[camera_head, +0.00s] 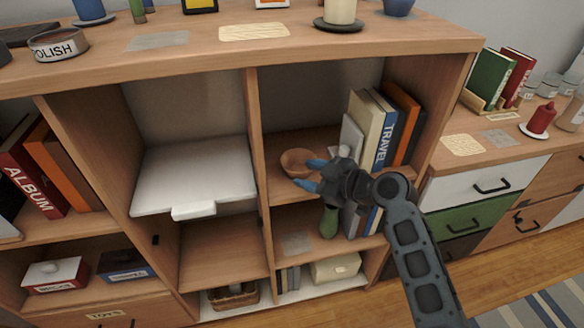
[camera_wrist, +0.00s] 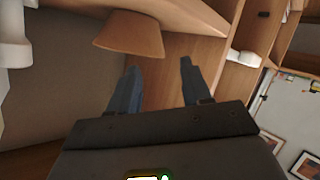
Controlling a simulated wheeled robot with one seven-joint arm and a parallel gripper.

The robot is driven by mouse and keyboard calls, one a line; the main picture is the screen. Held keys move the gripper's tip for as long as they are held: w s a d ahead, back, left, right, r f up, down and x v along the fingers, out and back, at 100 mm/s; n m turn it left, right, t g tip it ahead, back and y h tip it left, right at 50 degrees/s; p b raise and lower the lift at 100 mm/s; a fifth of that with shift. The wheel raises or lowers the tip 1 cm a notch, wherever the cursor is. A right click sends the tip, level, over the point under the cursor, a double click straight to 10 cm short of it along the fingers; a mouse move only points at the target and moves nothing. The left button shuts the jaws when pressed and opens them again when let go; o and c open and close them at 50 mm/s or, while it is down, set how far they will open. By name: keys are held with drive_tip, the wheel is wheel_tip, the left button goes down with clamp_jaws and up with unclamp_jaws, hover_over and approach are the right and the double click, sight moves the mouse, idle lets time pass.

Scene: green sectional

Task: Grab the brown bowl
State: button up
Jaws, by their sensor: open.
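The brown bowl (camera_head: 297,161) sits on the upper middle shelf of the bookcase, left of the row of books. It also shows in the wrist view (camera_wrist: 130,36), beyond and to the left of my fingertips. My gripper (camera_head: 311,174) reaches into that shelf from the right, with its blue fingers at the bowl's right side. In the wrist view my gripper (camera_wrist: 160,78) is open, with nothing between the fingers. The fingers appear apart from the bowl there. In the head view they cover part of the bowl's right edge, and I cannot tell whether they touch it.
Upright books (camera_head: 384,130) stand close to my gripper on the right. A vertical divider (camera_head: 256,135) bounds the shelf on the left. A green vase-like object (camera_head: 329,222) stands on the shelf below.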

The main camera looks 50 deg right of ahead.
sight(291, 173)
drive_tip(key=shift+d+p+x, duration=0.1)
drive_tip(key=shift+p+x, duration=0.25)
drive_tip(key=shift+x, duration=1.4)
drive_tip(key=shift+d+p+x, duration=0.15)
drive_tip(key=shift+p+x, duration=0.2)
drive_tip(key=shift+x, duration=1.4)
drive_tip(key=shift+f, duration=0.15)
drive_tip(key=shift+c, duration=0.4)
clamp_jaws()
